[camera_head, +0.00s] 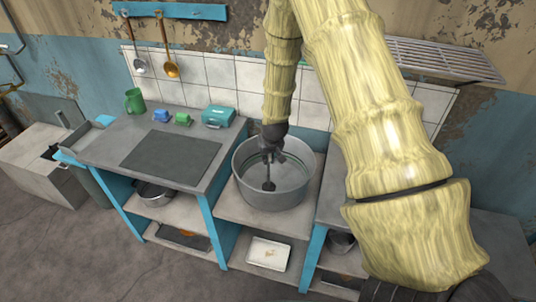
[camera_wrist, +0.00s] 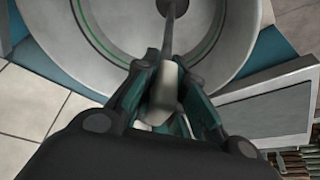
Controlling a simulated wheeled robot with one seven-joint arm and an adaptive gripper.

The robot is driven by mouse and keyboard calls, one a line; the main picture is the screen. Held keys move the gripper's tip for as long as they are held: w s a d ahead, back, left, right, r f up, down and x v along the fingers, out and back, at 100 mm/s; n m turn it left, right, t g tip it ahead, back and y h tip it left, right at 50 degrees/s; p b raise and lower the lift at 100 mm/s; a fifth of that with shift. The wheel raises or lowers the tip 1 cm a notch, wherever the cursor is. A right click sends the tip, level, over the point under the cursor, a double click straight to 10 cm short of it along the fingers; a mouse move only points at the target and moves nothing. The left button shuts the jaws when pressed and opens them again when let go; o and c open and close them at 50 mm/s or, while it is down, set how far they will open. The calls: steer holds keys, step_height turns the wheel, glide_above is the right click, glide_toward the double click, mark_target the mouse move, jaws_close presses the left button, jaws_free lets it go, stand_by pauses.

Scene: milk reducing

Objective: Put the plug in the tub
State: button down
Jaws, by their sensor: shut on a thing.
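The tub is a round grey metal basin (camera_head: 294,196) set into the counter unit; in the wrist view its wall (camera_wrist: 100,42) curves across the top, with a green line inside. My gripper (camera_head: 269,156) is over the tub, pointing down. It is shut on the plug's pale handle, which shows between the fingers in the wrist view (camera_wrist: 165,90). The plug (camera_head: 268,186) has a thin dark rod and a dark end, seen within the tub's outline. Whether that end touches the tub's bottom, I cannot tell.
Left of the tub is a grey counter (camera_head: 215,152) with a dark plate, a green mug (camera_head: 135,101), small blue and green cups and a teal box (camera_head: 218,116). Utensils hang above. A white tray (camera_head: 268,253) lies on the shelf below. A metal rack (camera_head: 440,58) is at upper right.

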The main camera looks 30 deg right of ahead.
steer(key=shift+f+b, duration=1.05)
steer(key=shift+f, duration=1)
steer(key=shift+s+a+f, duration=0.1)
steer(key=shift+s+f, duration=0.05)
steer(key=shift+f, duration=0.05)
steer(key=shift+f, duration=0.4)
stand_by(0.7)
steer(key=c, duration=0.8)
jaws_free()
steer(key=shift+o, duration=0.2)
steer(key=shift+r, duration=0.1)
steer(key=shift+r+p, duration=2.15)
steer(key=shift+r, duration=1.55)
